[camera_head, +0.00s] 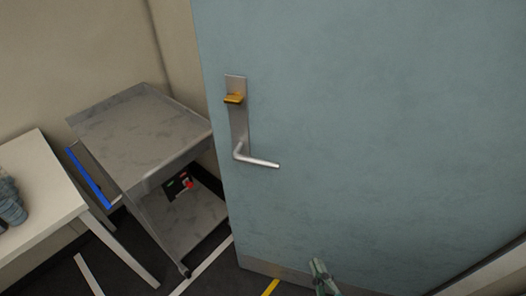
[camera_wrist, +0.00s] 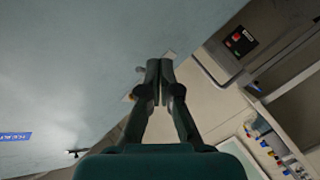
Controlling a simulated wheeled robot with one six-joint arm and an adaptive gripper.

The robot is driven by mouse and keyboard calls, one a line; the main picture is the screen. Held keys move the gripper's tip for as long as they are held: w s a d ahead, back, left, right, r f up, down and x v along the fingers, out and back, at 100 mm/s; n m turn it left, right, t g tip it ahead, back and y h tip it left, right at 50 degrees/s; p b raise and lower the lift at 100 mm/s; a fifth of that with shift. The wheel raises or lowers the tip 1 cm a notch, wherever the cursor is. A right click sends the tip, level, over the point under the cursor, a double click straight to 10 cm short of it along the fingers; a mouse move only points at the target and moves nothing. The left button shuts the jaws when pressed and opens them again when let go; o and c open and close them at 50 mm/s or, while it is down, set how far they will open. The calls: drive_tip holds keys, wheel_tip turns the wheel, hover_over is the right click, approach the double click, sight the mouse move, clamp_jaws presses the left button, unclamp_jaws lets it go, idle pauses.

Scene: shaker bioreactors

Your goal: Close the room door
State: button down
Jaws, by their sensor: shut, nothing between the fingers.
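The room door (camera_head: 370,110) is a large blue-grey panel filling the right of the head view. It stands swung out from the wall, its free edge beside a trolley. It has a silver lever handle (camera_head: 260,161) on a metal plate, with a yellow latch piece (camera_head: 233,98) above. My gripper (camera_head: 320,268) shows at the bottom of the head view, low in front of the door and below the handle. In the wrist view my gripper (camera_wrist: 160,64) has its fingers together and empty, over the door's edge region (camera_wrist: 80,60). Whether it touches the door cannot be told.
A grey marbled trolley (camera_head: 140,128) with a lower shelf stands left of the door. A white table (camera_head: 50,195) with a bluish object (camera_head: 10,200) is at far left. White and yellow floor lines (camera_head: 271,287) cross the dark floor.

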sight(242, 128)
drive_tip(key=w+a+r+n+y, duration=0.5)
drive_tip(key=w+a+r+n, duration=0.8)
drive_tip(key=r, duration=0.3)
drive_tip(key=shift+m, duration=0.3)
drive_tip(key=x, duration=0.4)
drive_tip(key=d+x, duration=0.1)
drive_tip(key=x, duration=0.6)
drive_tip(key=shift+w+f, duration=0.2)
drive_tip(key=shift+w, duration=0.45)
drive_tip(key=shift+w+d, duration=0.15)
drive_tip(key=shift+w, duration=0.7)
